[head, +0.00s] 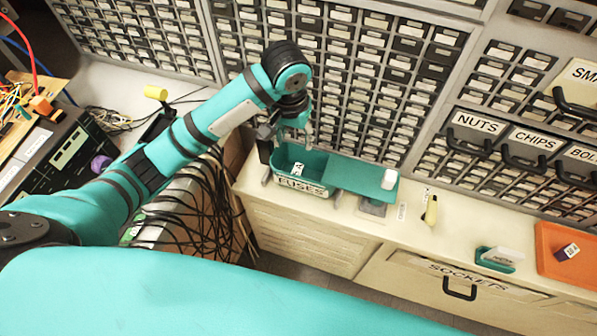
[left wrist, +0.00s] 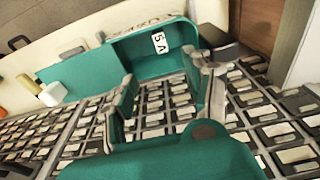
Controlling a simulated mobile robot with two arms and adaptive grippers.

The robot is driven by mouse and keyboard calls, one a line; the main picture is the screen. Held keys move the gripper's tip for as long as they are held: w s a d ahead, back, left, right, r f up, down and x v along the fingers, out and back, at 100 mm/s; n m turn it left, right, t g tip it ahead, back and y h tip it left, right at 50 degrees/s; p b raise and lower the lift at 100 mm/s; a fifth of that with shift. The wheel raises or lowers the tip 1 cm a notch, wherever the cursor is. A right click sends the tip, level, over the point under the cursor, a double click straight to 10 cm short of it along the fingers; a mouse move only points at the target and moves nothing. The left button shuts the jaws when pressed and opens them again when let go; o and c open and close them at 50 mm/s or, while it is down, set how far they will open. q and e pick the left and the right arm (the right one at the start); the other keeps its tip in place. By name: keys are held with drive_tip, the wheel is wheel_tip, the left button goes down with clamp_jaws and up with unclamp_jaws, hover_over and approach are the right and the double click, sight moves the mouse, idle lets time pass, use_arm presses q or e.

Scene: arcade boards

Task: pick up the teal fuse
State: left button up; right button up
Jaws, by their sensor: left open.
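A teal bin labelled FUSES (head: 313,190) stands on the cream counter. Inside it a white 5A label (head: 297,169) marks the fuse, whose teal body blends with the bin. The label also shows in the left wrist view (left wrist: 160,43), with the bin (left wrist: 185,62) around it. My left gripper (head: 288,132) is above the bin's back left part, apart from the fuse. In the left wrist view its fingers (left wrist: 165,88) are spread with nothing between them. My right gripper is not in view.
A teal lid or panel (head: 360,178) with a white block (head: 388,180) adjoins the bin's right side. Drawer cabinets (head: 360,85) rise close behind. Black cables (head: 200,200) hang at left. A yellow-handled item (head: 431,210), a small teal holder (head: 497,262) and an orange tray (head: 550,240) lie rightward.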

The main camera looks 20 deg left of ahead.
use_arm(q)
hover_over(297, 169)
drive_tip(key=f, duration=1.1)
drive_tip(key=shift+s+f+p, duration=0.35)
drive_tip(key=shift+f+p, duration=0.05)
drive_tip(key=f, duration=0.5)
drive_tip(key=shift+w+d+f+p, duration=0.1)
drive_tip(key=shift+w+p, duration=0.25)
drive_tip(key=shift+c, duration=0.7)
clamp_jaws()
